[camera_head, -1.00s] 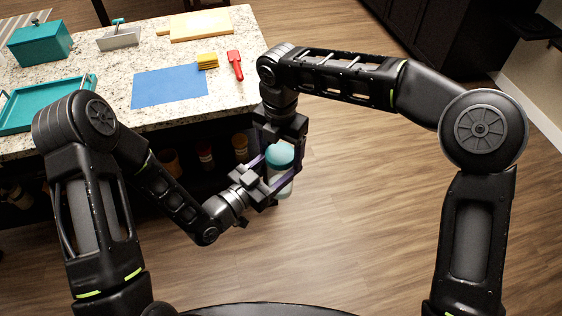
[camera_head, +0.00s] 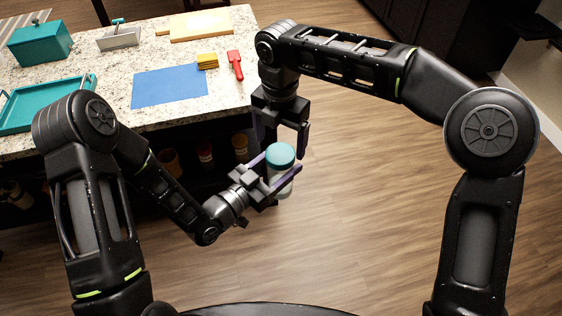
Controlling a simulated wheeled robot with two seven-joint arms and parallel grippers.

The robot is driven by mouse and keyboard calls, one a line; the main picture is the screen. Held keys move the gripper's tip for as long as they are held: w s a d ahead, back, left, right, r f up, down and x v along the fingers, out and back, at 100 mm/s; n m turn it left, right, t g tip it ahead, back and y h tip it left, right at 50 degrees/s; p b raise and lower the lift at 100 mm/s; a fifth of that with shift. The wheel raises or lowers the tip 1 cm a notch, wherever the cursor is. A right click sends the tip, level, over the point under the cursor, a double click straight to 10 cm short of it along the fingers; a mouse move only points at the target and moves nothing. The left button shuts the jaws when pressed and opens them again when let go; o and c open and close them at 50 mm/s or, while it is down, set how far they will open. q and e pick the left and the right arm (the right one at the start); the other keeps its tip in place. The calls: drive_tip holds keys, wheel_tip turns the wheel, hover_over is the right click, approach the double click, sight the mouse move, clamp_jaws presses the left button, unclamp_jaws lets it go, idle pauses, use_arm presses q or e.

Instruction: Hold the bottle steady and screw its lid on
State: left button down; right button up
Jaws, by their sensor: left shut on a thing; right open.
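The bottle (camera_head: 281,182) is pale and translucent, held roughly upright in the air in front of the counter. Its teal lid (camera_head: 280,155) sits on top of the bottle; I cannot tell how tightly it is seated. My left gripper (camera_head: 278,177) is shut on the bottle's body, with a finger on either side.
Open wood floor (camera_head: 370,200) lies to the right.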

drive_tip(key=shift+o, duration=0.3)
drive_tip(key=shift+o, duration=1.3)
drive_tip(key=shift+f, duration=0.1)
